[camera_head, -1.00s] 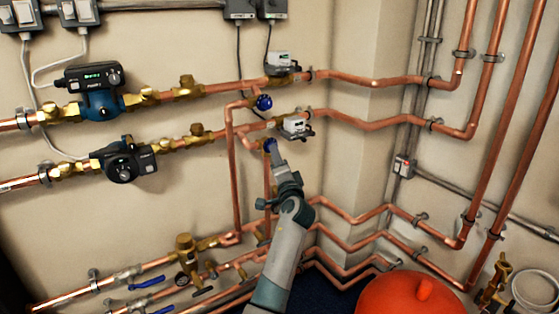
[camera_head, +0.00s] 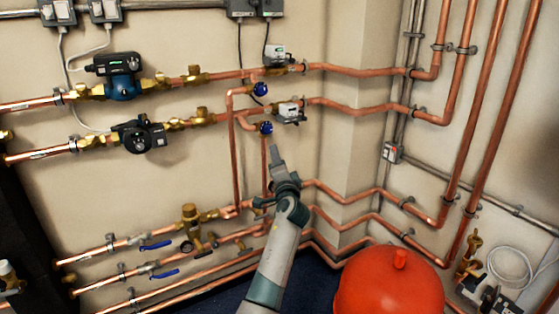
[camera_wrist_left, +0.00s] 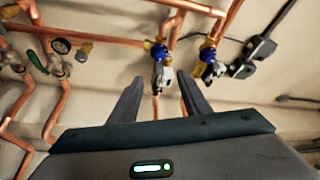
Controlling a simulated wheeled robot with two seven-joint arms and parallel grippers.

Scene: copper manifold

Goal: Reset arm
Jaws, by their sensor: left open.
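My left gripper (camera_head: 275,153) reaches up from the bottom middle of the head view. Its tip is a little below the lower blue valve knob (camera_head: 265,127), with bare wall showing between them. The upper blue knob (camera_head: 260,89) sits above it on the copper pipework. In the left wrist view the two fingers are spread apart with nothing held between them (camera_wrist_left: 160,88). Both blue knobs show beyond the fingertips there, one near the middle (camera_wrist_left: 157,52) and one to the right (camera_wrist_left: 207,54). My right gripper is not in view.
Copper pipes (camera_head: 360,73) cross the wall behind the gripper. Two pumps (camera_head: 122,82) sit at the left. Lower pipes with blue lever handles (camera_head: 157,246) run beside my forearm, and a red tank (camera_head: 388,285) stands at the lower right. Bare wall (camera_head: 180,170) lies left of the gripper.

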